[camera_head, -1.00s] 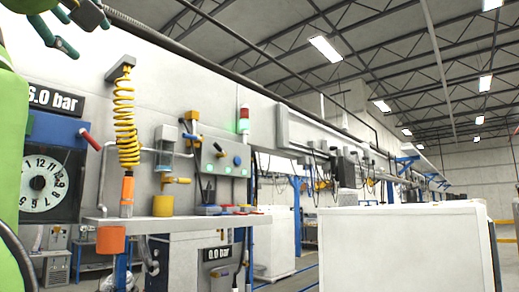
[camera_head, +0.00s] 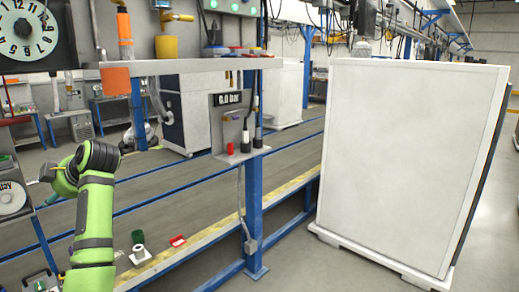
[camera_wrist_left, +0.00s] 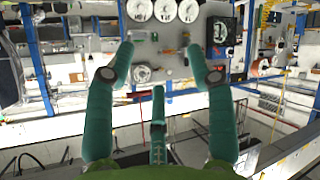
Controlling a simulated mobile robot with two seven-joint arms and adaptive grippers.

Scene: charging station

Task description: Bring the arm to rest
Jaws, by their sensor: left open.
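My left arm (camera_head: 92,230) rises from the lower left of the head view. It bends left at a dark joint near the left gauge rack. The gripper end is small and partly hidden there. In the left wrist view my left gripper (camera_wrist_left: 158,62) has its teal fingers spread wide, with nothing held between them. The fingers point at a grey panel (camera_wrist_left: 170,35) with round dials, some distance off. No contact shows. My right arm and gripper are not in view.
A large white cabinet (camera_head: 405,165) stands at the right. A shelf (camera_head: 190,67) spans the upper middle. A green cup (camera_head: 138,237), a white fitting (camera_head: 139,255) and a red piece (camera_head: 178,241) lie beside the arm.

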